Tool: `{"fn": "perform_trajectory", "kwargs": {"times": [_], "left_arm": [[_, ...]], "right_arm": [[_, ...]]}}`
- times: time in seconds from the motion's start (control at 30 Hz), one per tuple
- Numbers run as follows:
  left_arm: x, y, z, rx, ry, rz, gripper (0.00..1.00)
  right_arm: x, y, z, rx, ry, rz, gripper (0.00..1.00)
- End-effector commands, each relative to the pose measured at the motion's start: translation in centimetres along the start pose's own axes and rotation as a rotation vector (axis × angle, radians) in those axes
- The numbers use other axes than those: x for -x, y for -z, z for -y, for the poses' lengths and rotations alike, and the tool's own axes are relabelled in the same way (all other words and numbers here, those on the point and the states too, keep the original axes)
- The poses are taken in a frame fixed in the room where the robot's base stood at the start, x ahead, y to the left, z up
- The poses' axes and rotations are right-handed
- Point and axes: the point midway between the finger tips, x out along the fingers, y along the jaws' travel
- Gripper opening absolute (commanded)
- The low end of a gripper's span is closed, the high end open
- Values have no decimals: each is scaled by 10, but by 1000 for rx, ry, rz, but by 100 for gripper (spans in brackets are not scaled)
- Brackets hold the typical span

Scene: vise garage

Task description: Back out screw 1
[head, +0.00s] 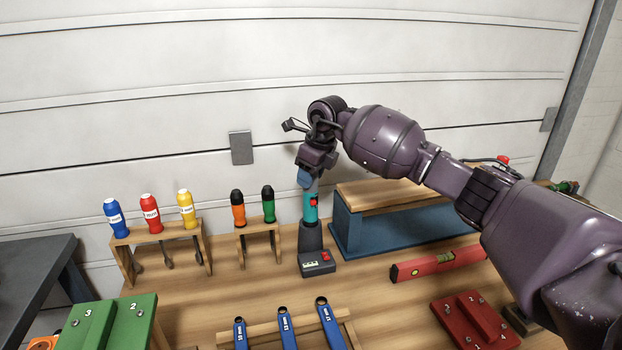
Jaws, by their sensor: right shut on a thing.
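My right gripper (309,176) comes down from above and is shut on the upper part of a teal powered screwdriver (311,207). The screwdriver is upright, with its lower end in a dark dock (312,240) that has a red switch on its base. A red block (474,318) with numbered screws lies at the lower right. A green block (108,325) at the lower left shows numbers 3 and 2. The small marks are hard to read, so I cannot tell for sure which screw is number 1. My left gripper is out of view.
Screwdrivers with blue, red and yellow handles stand in a wooden rack (163,238); orange and green ones stand in a smaller rack (258,233). Blue wrenches (288,328) lie at front. A blue chest (385,228) and a red level (438,264) are to the right.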

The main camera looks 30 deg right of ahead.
Motion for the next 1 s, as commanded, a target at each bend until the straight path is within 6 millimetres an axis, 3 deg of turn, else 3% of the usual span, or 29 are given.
{"fn": "perform_trajectory", "kwargs": {"times": [1.0], "left_arm": [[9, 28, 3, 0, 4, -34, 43]], "right_arm": [[51, -15, 0, 1, 2, 5, 15]]}}
